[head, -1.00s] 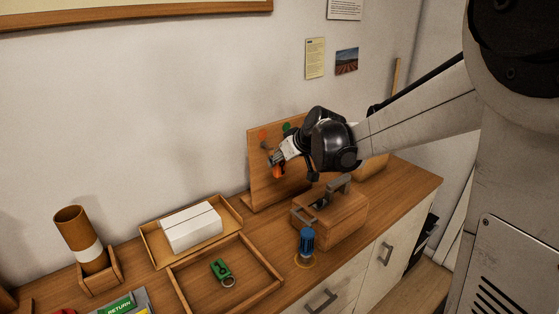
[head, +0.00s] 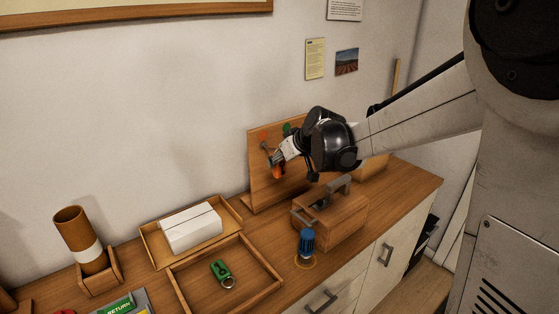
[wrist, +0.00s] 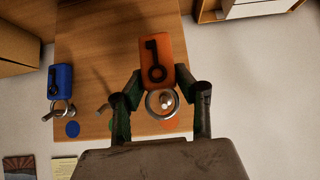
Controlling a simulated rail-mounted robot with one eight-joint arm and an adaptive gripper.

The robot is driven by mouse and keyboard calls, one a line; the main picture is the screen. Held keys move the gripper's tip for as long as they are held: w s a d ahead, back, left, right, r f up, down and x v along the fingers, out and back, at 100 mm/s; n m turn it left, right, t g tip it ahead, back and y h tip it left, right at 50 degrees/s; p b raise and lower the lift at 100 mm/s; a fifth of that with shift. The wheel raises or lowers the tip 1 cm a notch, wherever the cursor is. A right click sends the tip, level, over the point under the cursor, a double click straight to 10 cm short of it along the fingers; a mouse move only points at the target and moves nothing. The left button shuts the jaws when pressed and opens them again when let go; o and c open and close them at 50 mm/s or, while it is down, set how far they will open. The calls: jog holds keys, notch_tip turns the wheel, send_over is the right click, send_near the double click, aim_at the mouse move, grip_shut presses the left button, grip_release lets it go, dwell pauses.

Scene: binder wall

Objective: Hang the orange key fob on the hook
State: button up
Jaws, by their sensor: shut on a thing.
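The orange key fob (wrist: 157,60) has a black key symbol and a metal ring (wrist: 151,109). My gripper (wrist: 161,100) is shut on it at the ring end, and it also shows in the head view (head: 277,158) in front of the upright wooden board (head: 258,178). The fob (head: 278,172) hangs below the fingers there. In the wrist view a silvery hook tip (wrist: 166,100) appears inside the ring, near an orange dot (wrist: 170,125) on the board. I cannot tell whether the ring is around the hook or only in front of it.
A blue fob (wrist: 61,80) hangs on the same board beside my gripper. A wooden box with a grey handle (head: 330,215) and a blue-handled object (head: 307,243) stand in front. A green fob (head: 221,270) lies in a shallow tray (head: 183,289).

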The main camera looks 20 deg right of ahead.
aim_at(271, 150)
jog(key=shift+w+a+b, duration=0.2)
jog(key=shift+w+a, duration=0.15)
jog(key=shift+w, duration=0.55)
jog(key=shift+w+a+b, duration=0.15)
jog(key=shift+w+a, duration=0.25)
jog(key=shift+w, duration=0.55)
jog(key=shift+w+a+b, duration=0.2)
jog(key=shift+w+a, duration=0.15)
jog(key=shift+w, duration=0.55)
dwell(1.0)
jog(key=o, duration=1.2)
jog(key=shift+s, duration=0.1)
jog(key=v, duration=1.2)
jog(key=s+f+m+h, duration=0.1)
jog(key=s+f, duration=0.1)
jog(key=s, duration=0.9)
jog(key=s+f+m+h, duration=0.1)
jog(key=s+f+m, duration=0.1)
jog(key=s, duration=0.9)
jog(key=s+a+f+m+g+h, duration=0.1)
jog(key=s+f, duration=0.3)
jog(key=s, duration=0.7)
jog(key=shift+f+m, duration=0.2)
jog(key=shift+m, duration=0.1)
